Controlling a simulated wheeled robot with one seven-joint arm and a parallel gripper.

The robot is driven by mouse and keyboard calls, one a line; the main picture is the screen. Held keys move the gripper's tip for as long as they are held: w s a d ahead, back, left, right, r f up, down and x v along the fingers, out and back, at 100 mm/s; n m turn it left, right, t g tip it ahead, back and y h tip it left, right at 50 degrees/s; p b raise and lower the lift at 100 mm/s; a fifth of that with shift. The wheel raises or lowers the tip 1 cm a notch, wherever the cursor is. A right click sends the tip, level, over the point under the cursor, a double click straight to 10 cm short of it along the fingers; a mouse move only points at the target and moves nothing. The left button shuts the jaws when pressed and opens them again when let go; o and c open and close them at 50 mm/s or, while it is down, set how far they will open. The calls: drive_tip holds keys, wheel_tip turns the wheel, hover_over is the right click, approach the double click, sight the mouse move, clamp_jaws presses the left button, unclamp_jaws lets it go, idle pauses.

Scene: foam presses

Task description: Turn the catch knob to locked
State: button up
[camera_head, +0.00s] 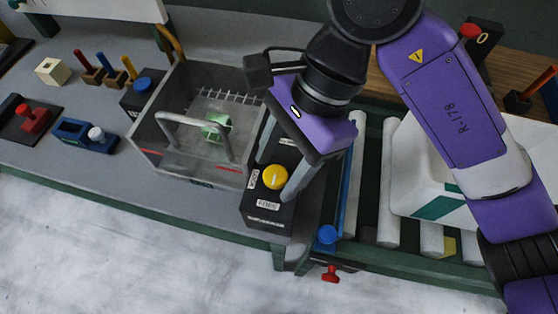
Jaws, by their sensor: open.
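A round yellow knob (275,176) sits on top of a black box (266,212) at the front edge of the bench, likely the catch knob. White labels lie on the box around the knob, but their print is too small to read. My gripper (272,178) is open and points down over the box. One finger is at the knob's upper left and the other at its right. I cannot tell whether either finger touches it. The knob's turned position does not show clearly.
A clear-walled bin (165,160) with a grey handle and a green piece (216,127) inside stands left of the box. Small fixtures stand far left.

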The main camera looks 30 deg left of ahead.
drive_tip(key=shift+f, duration=0.1)
clamp_jaws()
